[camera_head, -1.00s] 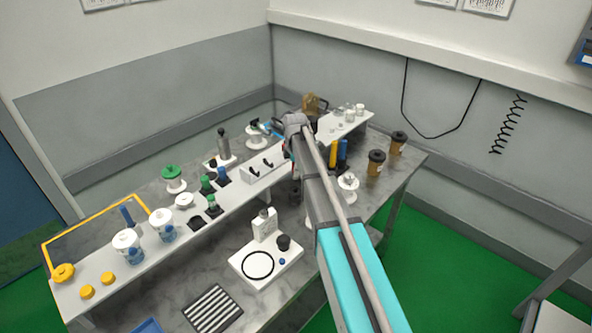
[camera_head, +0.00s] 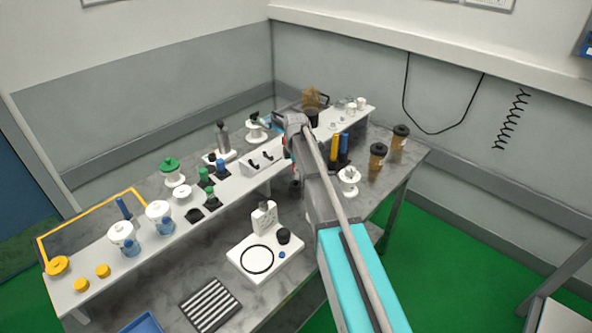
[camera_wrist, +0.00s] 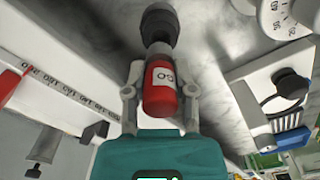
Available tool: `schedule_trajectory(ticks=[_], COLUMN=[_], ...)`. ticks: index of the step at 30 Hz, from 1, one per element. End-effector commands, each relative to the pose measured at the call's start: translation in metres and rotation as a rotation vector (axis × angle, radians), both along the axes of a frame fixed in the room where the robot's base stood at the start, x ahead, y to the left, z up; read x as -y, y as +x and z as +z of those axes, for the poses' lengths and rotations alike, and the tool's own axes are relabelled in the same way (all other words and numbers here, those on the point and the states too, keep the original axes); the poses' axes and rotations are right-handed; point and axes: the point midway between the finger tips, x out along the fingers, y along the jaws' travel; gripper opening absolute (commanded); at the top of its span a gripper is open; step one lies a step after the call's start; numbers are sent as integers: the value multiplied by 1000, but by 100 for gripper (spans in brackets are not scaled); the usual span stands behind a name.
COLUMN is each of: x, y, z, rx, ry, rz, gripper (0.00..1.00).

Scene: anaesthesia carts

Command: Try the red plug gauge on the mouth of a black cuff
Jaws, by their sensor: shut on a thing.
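The red plug gauge (camera_wrist: 160,98) is between the fingers of my gripper (camera_wrist: 160,88) in the wrist view, with a white label reading "GO" on its side. My gripper is shut on it. The gauge's grey end (camera_wrist: 158,51) points away from me toward a black cuff (camera_wrist: 159,18) at the top of the view. The grey end overlaps the cuff's near edge in the picture; I cannot tell whether it touches or enters the mouth. In the head view my arm hides the gauge and this cuff.
A white shelf (camera_head: 92,278) with several bottles and caps runs along the bench. A white base (camera_head: 239,262) with a black ring stands at the front, beside a striped mat (camera_head: 211,304). Brown-bodied pots (camera_head: 377,162) stand at right. In the wrist view a white dial (camera_wrist: 287,18) is close at upper right.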

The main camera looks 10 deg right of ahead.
Motion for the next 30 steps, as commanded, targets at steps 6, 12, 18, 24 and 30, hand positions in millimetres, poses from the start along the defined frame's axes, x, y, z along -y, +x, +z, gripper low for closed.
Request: schedule_trajectory(ticks=[6, 12, 18, 24, 30], x=[0, 0, 0, 0, 0], y=[0, 0, 0, 0, 0], z=[-14, -22, -26, -26, -26], rx=[0, 0, 0, 0, 0], ry=[0, 0, 0, 0, 0], rz=[0, 0, 0, 0, 0], gripper=[0, 0, 0, 0, 0])
